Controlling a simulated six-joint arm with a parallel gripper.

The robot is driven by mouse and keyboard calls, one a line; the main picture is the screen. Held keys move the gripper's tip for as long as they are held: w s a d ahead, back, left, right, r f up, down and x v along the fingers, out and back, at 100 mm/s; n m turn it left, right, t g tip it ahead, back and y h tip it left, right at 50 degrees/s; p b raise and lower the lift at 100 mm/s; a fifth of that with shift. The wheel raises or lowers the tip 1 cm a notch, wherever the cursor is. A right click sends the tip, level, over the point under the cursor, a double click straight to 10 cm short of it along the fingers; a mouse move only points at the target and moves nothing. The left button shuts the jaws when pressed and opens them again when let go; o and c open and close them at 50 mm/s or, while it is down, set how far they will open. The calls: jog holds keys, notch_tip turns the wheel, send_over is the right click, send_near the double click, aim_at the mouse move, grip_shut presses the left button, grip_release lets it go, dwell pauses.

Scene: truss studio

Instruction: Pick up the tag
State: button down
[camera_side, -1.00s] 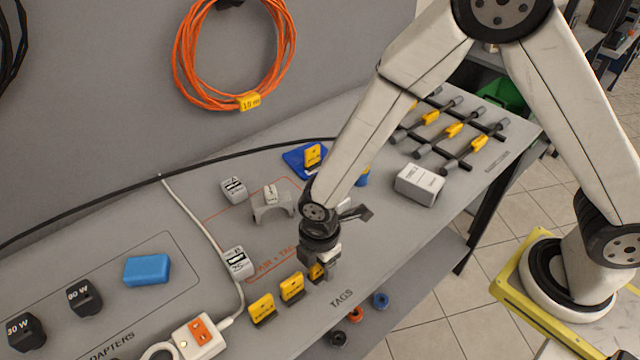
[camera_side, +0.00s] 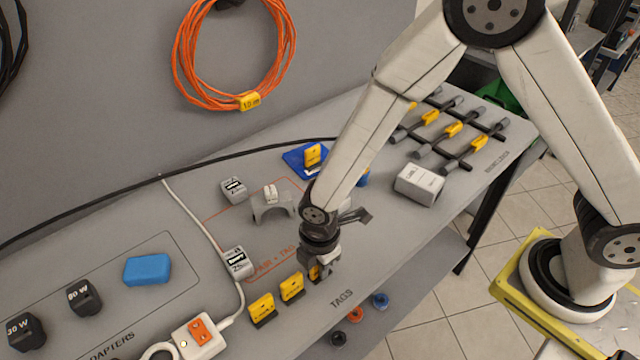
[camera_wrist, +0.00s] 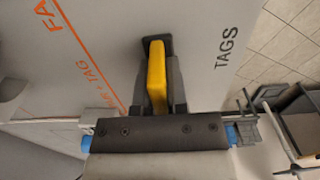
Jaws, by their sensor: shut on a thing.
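A yellow tag (camera_wrist: 156,75) with a dark base stands in the row by the TAGS lettering. In the wrist view my gripper (camera_wrist: 158,88) has its fingers on either side of this tag, shut on it. In the side view my gripper (camera_side: 318,270) is low at the right end of the tag row, and only a sliver of the held tag (camera_side: 314,273) shows. Two more yellow tags, one in the middle (camera_side: 291,288) and one at the left (camera_side: 262,309), stand upright beside it. Whether the held tag touches the table cannot be told.
A grey cradle (camera_side: 272,203) and grey labelled blocks (camera_side: 236,262) stand behind the tags. A yellow tag on a blue pad (camera_side: 296,163) is farther back. A white box (camera_side: 419,183) is to the right. A power strip (camera_side: 198,338) lies at the front left.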

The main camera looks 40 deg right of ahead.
jog(key=shift+r, duration=0.1)
jog(key=shift+r, duration=1.05)
jog(key=s+d+r, duration=0.5)
jog(key=s+r, duration=0.5)
jog(key=s, duration=0.2)
jog(key=shift+s+d+r, duration=0.35)
jog(key=shift+s+d, duration=0.05)
